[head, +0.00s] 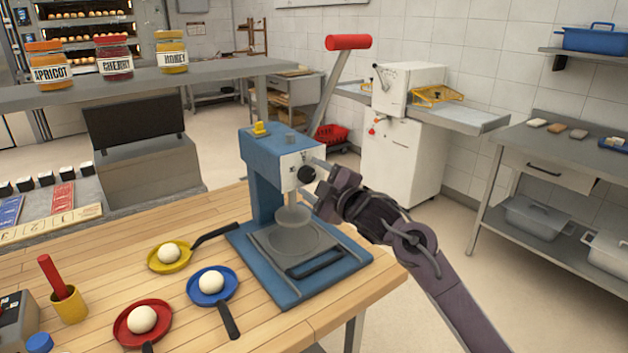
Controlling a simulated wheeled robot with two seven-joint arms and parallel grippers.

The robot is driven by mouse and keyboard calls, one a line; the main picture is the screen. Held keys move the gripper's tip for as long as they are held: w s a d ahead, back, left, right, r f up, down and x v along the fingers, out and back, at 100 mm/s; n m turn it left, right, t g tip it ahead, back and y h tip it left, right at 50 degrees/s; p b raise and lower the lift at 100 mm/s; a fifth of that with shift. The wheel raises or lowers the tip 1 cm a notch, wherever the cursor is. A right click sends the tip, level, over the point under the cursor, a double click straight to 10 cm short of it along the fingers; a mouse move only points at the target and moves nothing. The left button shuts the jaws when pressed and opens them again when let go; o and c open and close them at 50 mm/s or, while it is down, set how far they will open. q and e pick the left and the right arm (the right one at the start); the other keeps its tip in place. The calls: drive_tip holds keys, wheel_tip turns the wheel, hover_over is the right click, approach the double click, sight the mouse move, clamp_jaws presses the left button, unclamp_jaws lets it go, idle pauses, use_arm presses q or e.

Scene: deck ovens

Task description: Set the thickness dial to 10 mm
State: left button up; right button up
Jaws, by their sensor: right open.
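A blue press (263,180) stands on the wooden table, with a long lever ending in a red handle (348,42). On its white front plate is a round black dial (306,175). The dial's marks are too small to read. My right gripper (312,180) comes in from the right and is open, its fingers close to the right side of the dial. I cannot tell whether they touch it. A round grey plate (293,217) hangs under the press head, above the base. My left gripper is not in view.
Yellow (153,262), blue (203,298) and red (128,312) pans, each with a dough ball, lie left of the press. A yellow cup (70,308) holds a red stick. A shelf with jars (173,55) spans the back left. The table's right edge is close to the press base.

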drive_tip(key=b+v, duration=0.1)
drive_tip(key=v, duration=0.6)
drive_tip(key=shift+s+d+b, duration=0.25)
drive_tip(key=shift+s+b, duration=0.05)
drive_tip(key=shift+b, duration=0.1)
